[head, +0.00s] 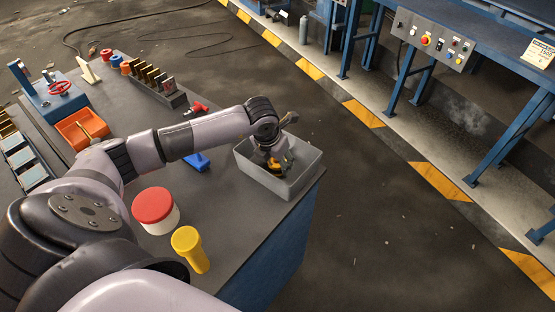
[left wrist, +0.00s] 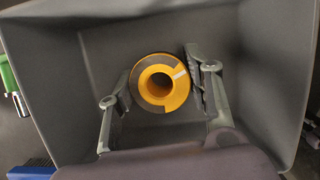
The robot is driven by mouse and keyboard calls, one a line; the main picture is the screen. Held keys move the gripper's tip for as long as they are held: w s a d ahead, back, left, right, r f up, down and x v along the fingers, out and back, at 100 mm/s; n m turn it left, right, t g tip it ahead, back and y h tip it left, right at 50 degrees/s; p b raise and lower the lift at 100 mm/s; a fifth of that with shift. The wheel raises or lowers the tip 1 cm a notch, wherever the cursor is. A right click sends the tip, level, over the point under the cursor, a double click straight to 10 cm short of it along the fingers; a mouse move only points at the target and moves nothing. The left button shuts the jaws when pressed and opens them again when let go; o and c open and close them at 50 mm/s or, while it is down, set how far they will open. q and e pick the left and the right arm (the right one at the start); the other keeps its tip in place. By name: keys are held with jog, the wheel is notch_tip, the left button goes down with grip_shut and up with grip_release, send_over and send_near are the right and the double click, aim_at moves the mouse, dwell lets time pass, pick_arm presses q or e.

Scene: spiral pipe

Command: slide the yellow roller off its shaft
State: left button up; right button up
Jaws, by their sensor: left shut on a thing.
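The yellow roller (left wrist: 172,103) is a thick orange-yellow ring with a dark band and an open hole in its middle. In the left wrist view my left gripper (left wrist: 157,88) is shut on it, one finger at each side. In the head view the roller (head: 274,165) shows as a small orange patch at my left gripper (head: 280,160), over or inside a grey bin (head: 244,163); its exact height is unclear. No shaft shows through the hole. A blue base (head: 197,162), partly hidden by my arm, stands left of the bin. My right gripper is not in view.
A red-lidded tub (head: 154,205) and a yellow flared cylinder (head: 190,250) stand at the near side of the bench. A red part (head: 200,107), a slotted rack (head: 170,92) and an orange tray (head: 82,128) lie farther back. The bench edge runs just beyond the bin.

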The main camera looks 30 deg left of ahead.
pick_arm(q)
jog(key=o, duration=0.8)
jog(key=shift+r, duration=0.1)
jog(key=o, duration=0.4)
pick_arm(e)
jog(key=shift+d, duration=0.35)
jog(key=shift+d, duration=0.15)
pick_arm(q)
jog(key=v, duration=1.2)
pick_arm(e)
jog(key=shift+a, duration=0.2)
